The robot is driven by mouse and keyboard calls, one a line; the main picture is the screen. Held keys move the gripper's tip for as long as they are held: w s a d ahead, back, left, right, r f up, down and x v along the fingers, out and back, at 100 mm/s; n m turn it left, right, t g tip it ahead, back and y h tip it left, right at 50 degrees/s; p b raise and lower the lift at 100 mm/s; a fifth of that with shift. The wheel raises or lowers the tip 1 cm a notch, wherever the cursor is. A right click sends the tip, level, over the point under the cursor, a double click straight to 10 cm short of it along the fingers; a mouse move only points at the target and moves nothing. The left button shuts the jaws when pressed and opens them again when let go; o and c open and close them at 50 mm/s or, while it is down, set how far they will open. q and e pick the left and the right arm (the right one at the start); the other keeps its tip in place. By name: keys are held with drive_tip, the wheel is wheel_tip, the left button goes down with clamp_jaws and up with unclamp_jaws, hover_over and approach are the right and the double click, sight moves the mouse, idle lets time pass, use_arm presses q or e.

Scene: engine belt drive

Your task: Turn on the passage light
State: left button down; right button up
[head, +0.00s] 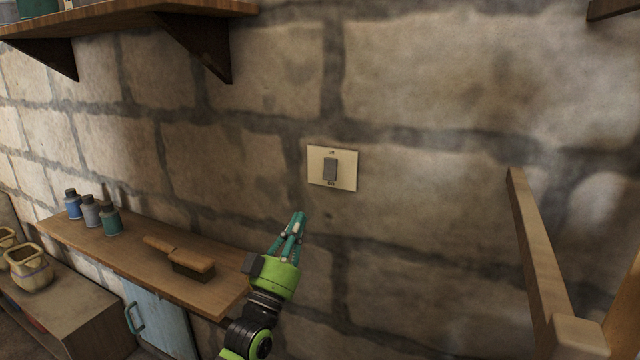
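A cream switch plate (345,179) with a grey rocker switch (330,168) is fixed to the stone wall near the middle of the head view. Small lettering sits above and below the rocker, too small to read surely. Which way the rocker is tipped I cannot tell. My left gripper (298,217), green with teal fingers, is below and a little left of the plate, pointing up towards the wall. Its fingers come together at the tips and hold nothing. It appears apart from the switch. My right gripper is not in view.
A wooden shelf (110,255) at lower left holds several small bottles (90,213) and a wooden brush (185,258). Another shelf (120,12) is above. Pots (30,268) stand far left. A wooden post (540,260) rises at right. The wall around the switch is clear.

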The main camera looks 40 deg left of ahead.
sight(328, 168)
use_arm(q)
drive_tip(key=shift+w+a+r+p, duration=0.6)
drive_tip(key=shift+w+r, duration=0.1)
drive_tip(key=shift+w, duration=0.95)
drive_tip(key=shift+w+a+r+p, duration=0.45)
drive_tip(key=shift+w+r+p, duration=0.2)
drive_tip(key=shift+w, duration=1)
drive_tip(key=shift+w+a+r+p, duration=0.55)
drive_tip(key=shift+w+r, duration=0.2)
drive_tip(key=shift+w, duration=0.9)
